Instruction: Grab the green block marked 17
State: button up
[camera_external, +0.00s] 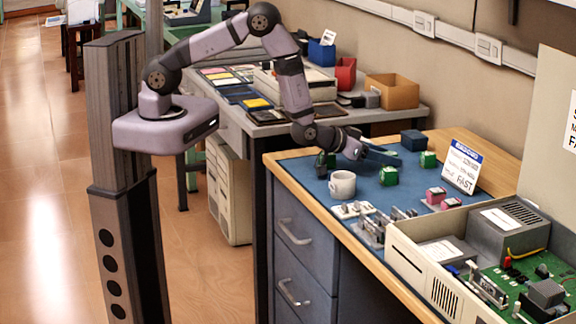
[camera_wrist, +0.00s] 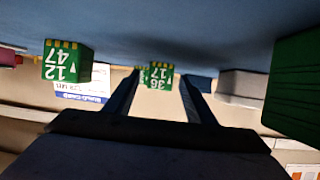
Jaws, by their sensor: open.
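The green block marked 17 (camera_wrist: 159,75) shows in the wrist view, with "36" also on its face and yellow stripes along one edge. It appears in line with the gap between my two fingers, small and ahead of them. My gripper is open and empty, low over the blue mat in the external view (camera_external: 381,155), its fingers pointing right.
A large green object (camera_wrist: 295,90) is close at the right in the wrist view. On the bench are a white mug (camera_external: 342,184), a dark blue box (camera_external: 413,140), pink blocks (camera_external: 436,196), a leaning sign (camera_external: 462,166) and an open computer case (camera_external: 440,285).

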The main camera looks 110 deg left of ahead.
jog(key=shift+w+a+f, duration=0.1)
jog(key=shift+c, duration=0.6)
jog(key=c, duration=1)
jog(key=shift+r+b, duration=0.6)
jog(key=shift+r, duration=4.4)
